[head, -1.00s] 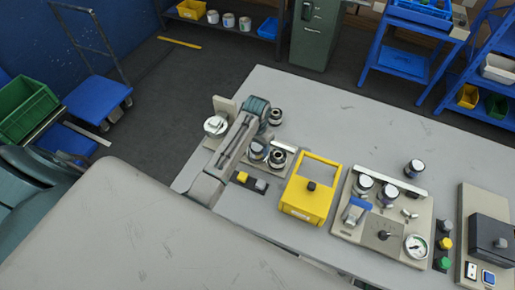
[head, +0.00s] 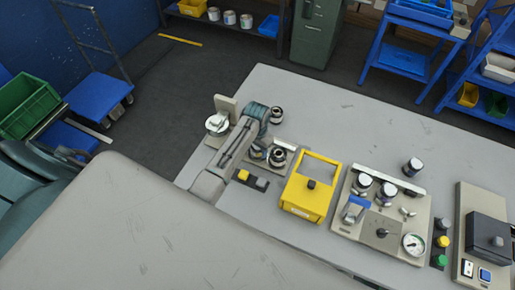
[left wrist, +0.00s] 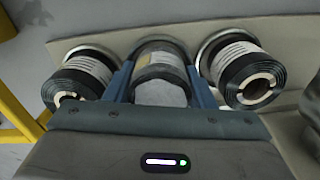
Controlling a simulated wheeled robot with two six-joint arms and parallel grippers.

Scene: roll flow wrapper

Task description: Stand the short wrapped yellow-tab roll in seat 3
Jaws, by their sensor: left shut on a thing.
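My left gripper (left wrist: 165,80) is shut on a roll (left wrist: 163,88) with a pale label and clear wrap, between its two blue fingers in the left wrist view.
A yellow open-framed box (head: 308,205) stands right of the seats. Another roll (head: 276,115) stands behind my arm. A plate with a gauge (head: 413,244) is farther right.

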